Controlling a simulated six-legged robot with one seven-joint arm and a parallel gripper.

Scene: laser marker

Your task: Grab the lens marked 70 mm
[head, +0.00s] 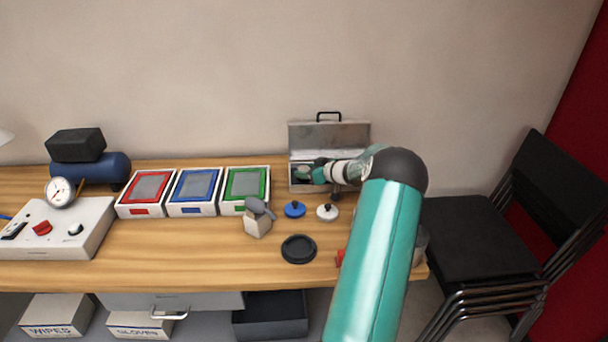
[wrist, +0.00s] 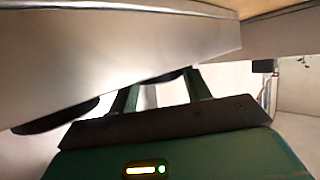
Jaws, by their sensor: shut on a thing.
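The open grey metal case (head: 330,135) stands at the back of the bench with its lid up. My gripper (head: 312,175) reaches into it from the right, low near its left side. A small round greenish-grey thing (head: 302,172), probably a lens, shows at the fingertips. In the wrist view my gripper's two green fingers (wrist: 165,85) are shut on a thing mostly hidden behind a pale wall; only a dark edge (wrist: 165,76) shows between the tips. No 70 mm mark can be read.
Blue (head: 294,209) and white (head: 327,212) knobbed discs and a black round dish (head: 298,249) lie in front of the case. Red, blue and green framed trays (head: 192,193) stand to the left. A pale wall (wrist: 120,60) passes close over my fingers.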

